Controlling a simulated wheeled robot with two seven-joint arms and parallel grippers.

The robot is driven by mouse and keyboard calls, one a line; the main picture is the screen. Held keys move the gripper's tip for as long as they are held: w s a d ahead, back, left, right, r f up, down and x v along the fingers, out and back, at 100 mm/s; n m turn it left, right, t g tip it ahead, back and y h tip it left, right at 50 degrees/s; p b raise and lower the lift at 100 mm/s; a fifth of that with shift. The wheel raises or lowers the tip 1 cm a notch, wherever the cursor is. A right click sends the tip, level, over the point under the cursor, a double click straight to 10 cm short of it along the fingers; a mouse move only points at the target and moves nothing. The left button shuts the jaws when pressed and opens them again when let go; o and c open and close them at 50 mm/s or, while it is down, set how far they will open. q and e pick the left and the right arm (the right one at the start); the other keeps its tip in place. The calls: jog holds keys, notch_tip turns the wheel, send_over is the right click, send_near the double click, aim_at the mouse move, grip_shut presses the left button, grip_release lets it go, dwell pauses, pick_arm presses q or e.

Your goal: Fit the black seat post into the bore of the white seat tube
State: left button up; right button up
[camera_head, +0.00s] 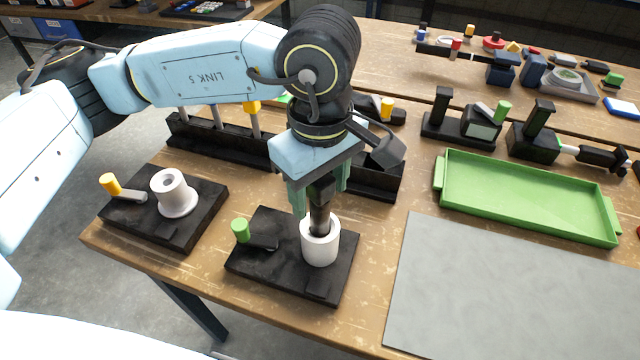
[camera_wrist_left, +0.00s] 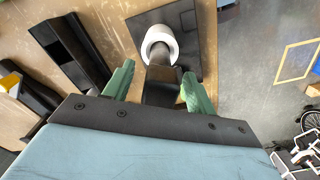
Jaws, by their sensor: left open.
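The white seat tube (camera_head: 320,250) stands upright on a black base plate (camera_head: 260,272) near the front of the bench. The black seat post (camera_head: 319,218) stands with its lower end inside the tube's bore; how deep it sits is hidden. In the left wrist view the post (camera_wrist_left: 160,54) enters the white tube (camera_wrist_left: 160,39). My left gripper (camera_head: 321,197) points down over the post with its green fingers apart. In the left wrist view the fingers (camera_wrist_left: 158,86) stand on both sides of the post's wide black top, with gaps visible. My right gripper is not in view.
A second black plate (camera_head: 150,228) with a white flanged tube stands left. A black rack (camera_head: 230,145) stands behind my gripper. A grey mat (camera_head: 510,290) and green tray (camera_head: 530,195) lie right. The mat is clear.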

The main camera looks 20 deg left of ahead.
pick_arm(q)
jog(key=shift+r, duration=0.1)
notch_tip(320, 180, up, 13)
jog(key=shift+r, duration=0.15)
dwell(0.5)
